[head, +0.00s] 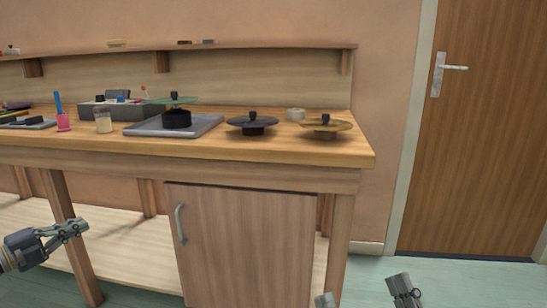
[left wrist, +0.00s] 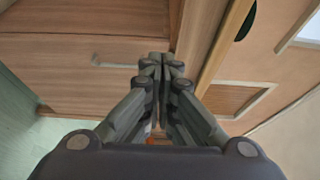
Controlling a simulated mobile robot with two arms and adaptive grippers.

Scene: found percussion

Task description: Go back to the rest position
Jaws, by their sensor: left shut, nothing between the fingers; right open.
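My left gripper (head: 76,228) is at the lower left of the head view, in front of the workbench and below its top. Its fingers are shut with nothing between them, and the left wrist view shows the fingertips together (left wrist: 163,58). My right gripper (head: 362,290) is at the bottom edge of the head view, right of the cabinet. Its two fingers stand wide apart and empty, and it is partly cut off by the frame. Both grippers are clear of the things on the bench.
Below is a cabinet (head: 245,240) with a handle. A door (head: 480,130) stands right.

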